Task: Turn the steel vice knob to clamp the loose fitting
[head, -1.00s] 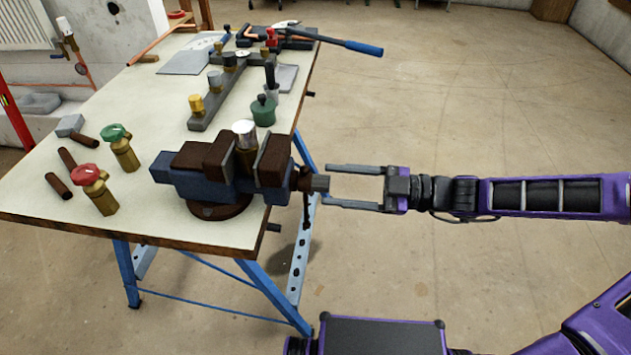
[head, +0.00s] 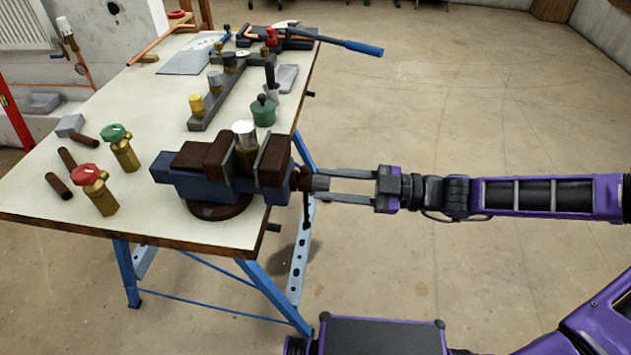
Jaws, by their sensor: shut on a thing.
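A blue vice (head: 225,188) with brown jaw pads stands at the front right corner of the workbench. A fitting (head: 246,146) with a silver top and brass body stands upright between its jaws; I cannot tell how tightly it sits. The vice's steel knob (head: 319,183) sticks out at the right end, past the bench edge, with a dark bar hanging below it. My gripper (head: 322,184) comes in level from the right and is shut on the knob, with one finger on the far side and one on the near side.
Valves with a green handle (head: 123,150) and a red handle (head: 95,190) stand left of the vice on the bench (head: 150,215). A green pot (head: 263,110) and a grey manifold bar (head: 212,110) stand behind it. The floor to the right is clear.

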